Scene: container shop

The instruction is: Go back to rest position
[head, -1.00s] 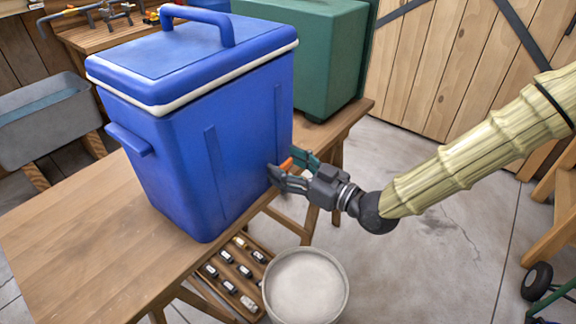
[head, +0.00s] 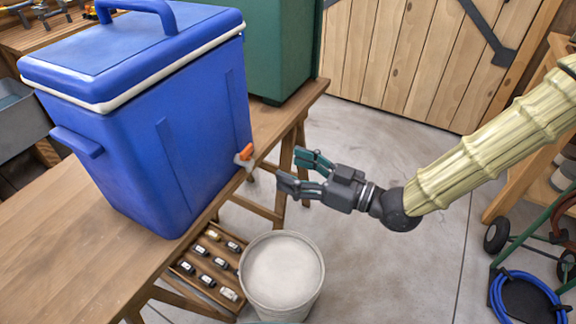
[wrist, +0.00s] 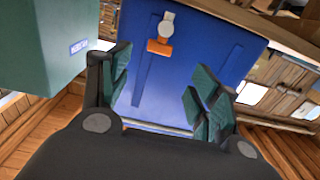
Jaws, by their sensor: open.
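My gripper (head: 304,172) is open and empty, in the air to the right of the blue cooler (head: 185,140). The cooler stands on a wooden table with its lid shut. Its orange-handled spigot (head: 244,156) is on the side facing my gripper, with a clear gap between them. In the wrist view, the spigot (wrist: 159,46) shows on the cooler's face (wrist: 205,65), beyond and between my open fingers (wrist: 155,95).
A white bucket (head: 282,272) stands below the spigot, beside a wooden rack (head: 205,262) of small items. A green box (head: 272,45) stands behind the cooler. A cart with a blue hose (head: 525,296) is at right. Concrete floor (head: 400,275) is open below my arm.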

